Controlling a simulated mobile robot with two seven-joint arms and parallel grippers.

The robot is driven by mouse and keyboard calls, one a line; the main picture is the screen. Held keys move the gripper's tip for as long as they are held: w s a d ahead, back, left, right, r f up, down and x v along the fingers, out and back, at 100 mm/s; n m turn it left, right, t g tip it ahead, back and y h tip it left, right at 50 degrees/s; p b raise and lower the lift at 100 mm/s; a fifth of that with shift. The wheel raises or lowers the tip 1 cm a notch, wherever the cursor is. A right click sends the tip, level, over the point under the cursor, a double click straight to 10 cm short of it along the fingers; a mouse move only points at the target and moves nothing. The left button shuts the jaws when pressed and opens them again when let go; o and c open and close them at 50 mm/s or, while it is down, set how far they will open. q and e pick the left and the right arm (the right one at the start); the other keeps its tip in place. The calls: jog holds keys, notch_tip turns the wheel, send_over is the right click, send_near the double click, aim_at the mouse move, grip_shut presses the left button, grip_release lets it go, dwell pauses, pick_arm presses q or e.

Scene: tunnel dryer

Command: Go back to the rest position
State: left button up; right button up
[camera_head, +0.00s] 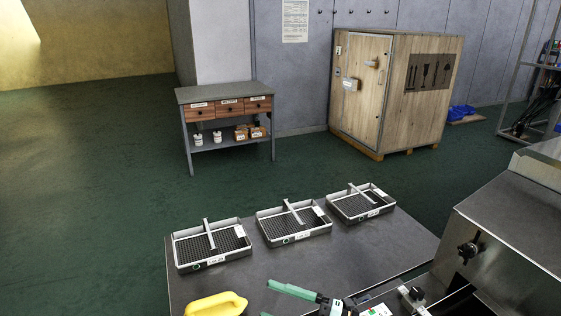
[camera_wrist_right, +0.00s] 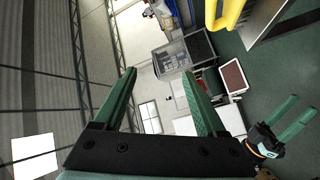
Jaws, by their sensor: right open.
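My right gripper (camera_head: 267,299) is at the bottom edge of the head view, its green fingers pointing left over the near part of the dark table (camera_head: 345,252). In the right wrist view its two fingers (camera_wrist_right: 159,72) stand apart, with nothing held between them. My left gripper (camera_wrist_right: 302,106) shows only in the right wrist view, at the right edge; its green fingers are apart and nothing shows between them. It is outside the head view.
Three pale-rimmed mesh trays, left (camera_head: 214,265), middle (camera_head: 299,239) and right (camera_head: 372,215), stand along the table's far edge. A yellow object (camera_head: 216,305) is at the bottom. A steel machine (camera_head: 510,235) borders the right. A workbench (camera_head: 225,92) and wooden crate (camera_head: 400,90) stand behind.

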jog(key=s+d+f+m+t+h, duration=0.4)
jog(key=d+f+m+t+h, duration=0.55)
jog(key=m, duration=0.85)
jog(key=s+d+f+m+g+h, duration=0.2)
jog(key=s+d+f+m+g, duration=0.1)
jog(key=s+f, duration=0.3)
jog(key=s+d+f+m+g+h+p, duration=0.1)
jog(key=s+d+f+m+g+h, duration=0.2)
jog(key=s, duration=0.5)
notch_tip(320, 180, down, 3)
jog(key=shift+s+d+r+h, duration=0.1)
jog(key=shift+s+d+h, duration=0.2)
jog(key=shift+d, duration=0.6)
jog(key=shift+g, duration=0.25)
